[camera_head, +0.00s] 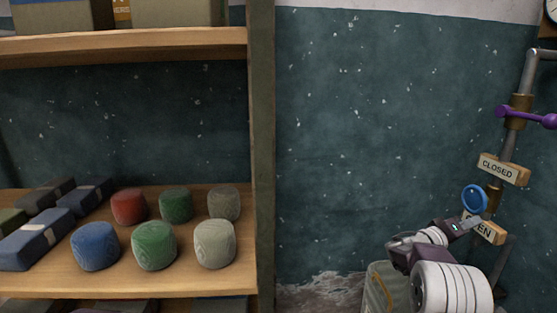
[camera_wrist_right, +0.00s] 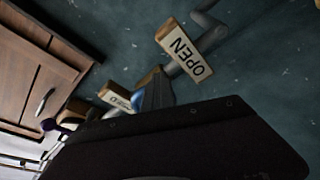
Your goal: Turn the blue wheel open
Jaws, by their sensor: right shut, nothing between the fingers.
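The blue wheel (camera_head: 474,198) is a small ring on a brass valve on the pipe at the right of the head view. Its blue edge shows in the right wrist view (camera_wrist_right: 138,101), partly hidden behind the gripper. An OPEN sign (camera_head: 488,232) sits just below the wheel, and a CLOSED sign (camera_head: 502,169) sits above it. My right gripper (camera_head: 470,223) is shut and empty, with its tip just below the wheel and in front of the OPEN sign, covering part of its lettering. Whether the tip touches the wheel, I cannot tell. My left gripper is not in view.
A purple lever handle (camera_head: 528,116) is on the same pipe (camera_head: 508,147), higher up. A wooden shelf (camera_head: 170,285) at the left holds several coloured rounded blocks and dark boxes. Bare wall (camera_head: 390,120) lies between the shelf and the pipe.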

